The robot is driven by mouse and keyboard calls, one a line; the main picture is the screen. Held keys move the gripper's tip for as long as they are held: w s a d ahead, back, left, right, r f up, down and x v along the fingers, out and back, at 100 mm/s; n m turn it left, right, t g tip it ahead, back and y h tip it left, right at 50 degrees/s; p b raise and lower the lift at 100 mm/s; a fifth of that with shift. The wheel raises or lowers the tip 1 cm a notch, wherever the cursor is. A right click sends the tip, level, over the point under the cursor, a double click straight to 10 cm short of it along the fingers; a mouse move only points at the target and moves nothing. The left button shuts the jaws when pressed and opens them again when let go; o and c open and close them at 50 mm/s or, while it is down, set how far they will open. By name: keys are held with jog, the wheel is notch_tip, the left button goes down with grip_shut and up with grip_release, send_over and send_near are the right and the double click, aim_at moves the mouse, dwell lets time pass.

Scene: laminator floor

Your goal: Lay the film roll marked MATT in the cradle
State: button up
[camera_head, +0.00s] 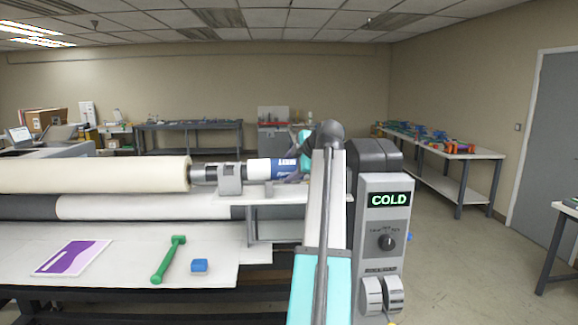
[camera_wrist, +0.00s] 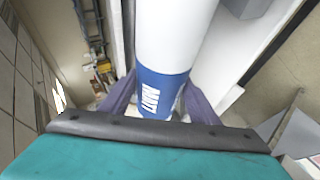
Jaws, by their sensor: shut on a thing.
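The film roll (camera_head: 260,170) is white with a blue end band. In the wrist view, the band of the roll (camera_wrist: 165,85) carries white lettering that looks like MATT. My gripper (camera_wrist: 157,103) is shut on the banded end, with a purple finger on each side. In the head view, my gripper (camera_head: 298,163) is partly hidden behind my arm. The roll lies level over a pale ledge (camera_head: 275,197), right of a grey bracket (camera_head: 229,180). This may be the cradle; I cannot tell whether the roll touches it.
A large cream roll (camera_head: 95,175) lies along the machine at left. A control post (camera_head: 385,245) reading COLD stands right of my arm. A green tool (camera_head: 168,260), a blue block (camera_head: 200,266) and a purple-printed sheet (camera_head: 72,257) lie on the front table.

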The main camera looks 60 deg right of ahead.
jog(key=shift+f+b, duration=0.3)
jog(key=shift+f, duration=0.35)
jog(key=o, duration=1.5)
jog(key=shift+f, duration=0.1)
jog(key=b+v, duration=0.3)
jog(key=v, duration=1.1)
